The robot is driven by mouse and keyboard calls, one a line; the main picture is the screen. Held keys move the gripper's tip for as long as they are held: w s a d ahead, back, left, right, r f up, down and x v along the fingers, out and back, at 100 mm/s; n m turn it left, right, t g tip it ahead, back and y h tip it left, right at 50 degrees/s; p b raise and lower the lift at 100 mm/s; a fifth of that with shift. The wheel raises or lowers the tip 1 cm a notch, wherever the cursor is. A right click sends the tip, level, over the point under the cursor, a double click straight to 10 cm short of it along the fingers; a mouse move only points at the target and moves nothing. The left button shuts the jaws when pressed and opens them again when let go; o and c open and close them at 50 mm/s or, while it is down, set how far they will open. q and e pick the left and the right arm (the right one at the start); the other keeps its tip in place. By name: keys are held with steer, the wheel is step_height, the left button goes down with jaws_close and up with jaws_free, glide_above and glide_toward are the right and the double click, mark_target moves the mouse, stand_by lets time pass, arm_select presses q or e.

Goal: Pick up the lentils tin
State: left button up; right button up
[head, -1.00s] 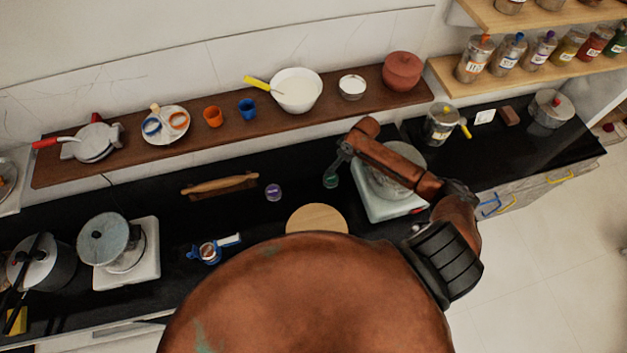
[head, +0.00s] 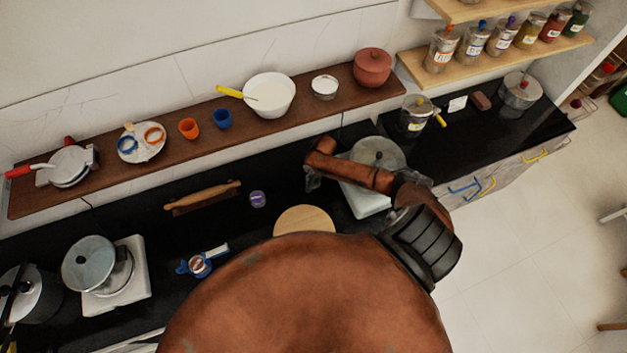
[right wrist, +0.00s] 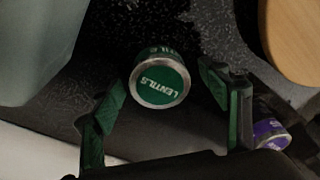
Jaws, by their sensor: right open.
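The lentils tin (right wrist: 160,82) is a small round tin with a green "LENTILS" lid and a silver rim, standing on the black counter in the right wrist view. My right gripper (right wrist: 162,90) is open, with one finger on each side of the tin. The fingers look apart from it, with gaps on both sides. In the head view my right gripper (head: 312,180) is low over the counter, left of the white stove, and hides the tin. My left gripper is not in view.
A purple-lidded tin (right wrist: 271,134) stands just outside the right finger. A round wooden board (head: 304,219) lies in front. A white stove (head: 365,201) with a lidded pot (head: 378,152) is close on the right. A rolling pin (head: 203,197) lies left.

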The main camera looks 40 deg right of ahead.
steer(key=c, duration=1.4)
steer(key=shift+c, duration=0.4)
steer(key=shift+r, duration=0.1)
